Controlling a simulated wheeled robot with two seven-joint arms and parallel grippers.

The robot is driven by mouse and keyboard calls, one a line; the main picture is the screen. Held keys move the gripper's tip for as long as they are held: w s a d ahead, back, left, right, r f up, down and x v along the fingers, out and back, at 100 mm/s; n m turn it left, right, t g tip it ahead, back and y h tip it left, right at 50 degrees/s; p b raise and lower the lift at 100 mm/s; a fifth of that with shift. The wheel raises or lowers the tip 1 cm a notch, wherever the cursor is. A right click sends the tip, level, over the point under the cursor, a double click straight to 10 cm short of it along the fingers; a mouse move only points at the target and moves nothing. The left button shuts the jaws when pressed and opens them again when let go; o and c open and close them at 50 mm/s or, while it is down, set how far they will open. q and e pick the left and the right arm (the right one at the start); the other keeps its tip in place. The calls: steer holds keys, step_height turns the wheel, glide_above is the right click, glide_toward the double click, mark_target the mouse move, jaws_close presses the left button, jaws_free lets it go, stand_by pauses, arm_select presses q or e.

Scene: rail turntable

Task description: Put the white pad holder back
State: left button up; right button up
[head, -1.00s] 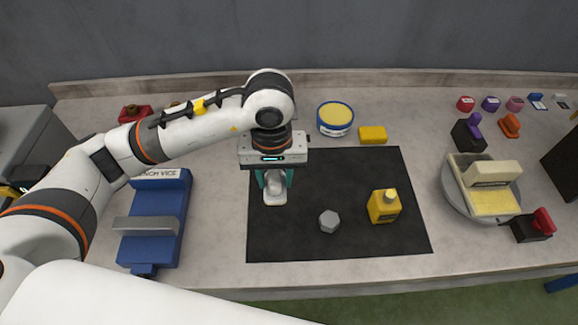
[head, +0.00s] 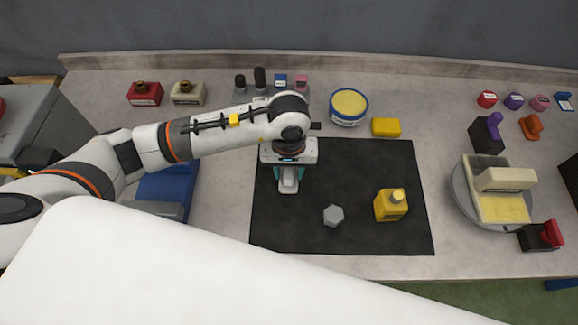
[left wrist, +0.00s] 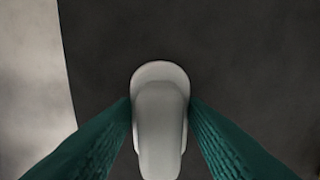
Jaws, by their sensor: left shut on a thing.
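The white pad holder (head: 288,184) is in my left gripper (head: 289,176), over the left part of the black mat (head: 350,165). In the left wrist view the white pad holder (left wrist: 160,115) sits between the two teal fingers (left wrist: 160,120), which press on its sides. Its rounded end points away from the wrist. I cannot tell whether it touches the mat or hangs just above it. My right gripper is not in view.
On the mat are a grey hexagonal piece (head: 333,215) and a yellow bottle (head: 391,205). Behind it are a round tub (head: 348,106) and a yellow block (head: 385,127). A turntable (head: 463,196) bears a cream-and-yellow thing at right. A blue vice (head: 168,183) stands left, partly behind my arm.

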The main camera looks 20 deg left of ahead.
mark_target(289, 169)
arm_select(q)
steer(key=shift+s+f, duration=0.1)
steer(key=shift+f, duration=0.05)
steer(key=shift+f+b, duration=0.2)
steer(key=shift+b, duration=0.1)
steer(key=o, duration=0.9)
steer(key=shift+r, duration=0.1)
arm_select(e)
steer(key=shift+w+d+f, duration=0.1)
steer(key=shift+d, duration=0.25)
arm_select(q)
steer(key=shift+r+p, duration=0.2)
steer(key=shift+p, duration=0.15)
steer(key=shift+r+b, duration=0.3)
steer(key=shift+r, duration=0.05)
step_height(289, 169, up, 11)
steer(key=b, duration=0.2)
steer(key=shift+r+b, duration=0.1)
steer(key=shift+b, duration=0.3)
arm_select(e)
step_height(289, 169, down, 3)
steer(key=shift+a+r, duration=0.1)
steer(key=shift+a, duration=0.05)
